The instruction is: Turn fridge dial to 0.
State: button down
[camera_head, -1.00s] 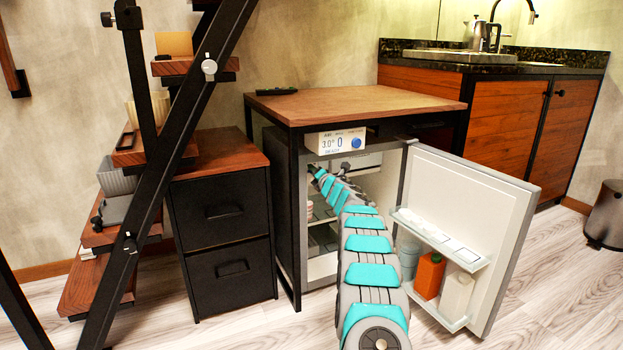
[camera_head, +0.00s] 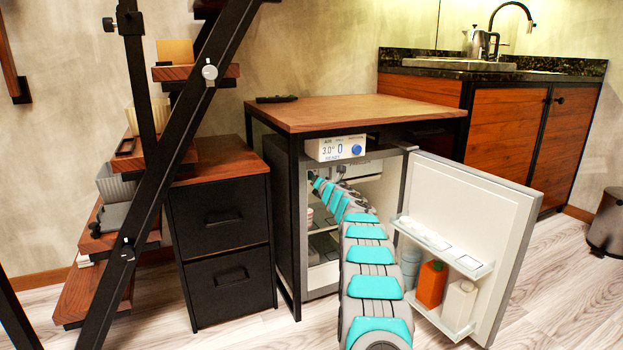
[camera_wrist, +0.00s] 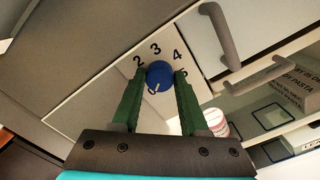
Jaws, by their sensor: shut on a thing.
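The blue fridge dial (camera_wrist: 160,72) sits on a pale panel inside the fridge. The numbers 2, 3, 4 and 5 show around its upper side in the wrist view. Its pale pointer mark is at the dial's lower left, away from these numbers. My gripper (camera_wrist: 159,76) is shut on the dial, one green finger on each side. In the head view the open fridge (camera_head: 406,182) stands under a wooden top, and my arm reaches into it, hiding the dial.
The fridge door (camera_head: 495,220) stands open to the right of my arm, with bottles in its shelf. A black drawer cabinet (camera_head: 222,240) stands left. A cup (camera_wrist: 217,122) is near the right finger.

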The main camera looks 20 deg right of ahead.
jog(key=shift+a+f, duration=0.1)
jog(key=c, duration=0.7)
grip_release()
jog(key=shift+s, duration=0.1)
jog(key=s, duration=0.7)
jog(key=shift+s, duration=0.25)
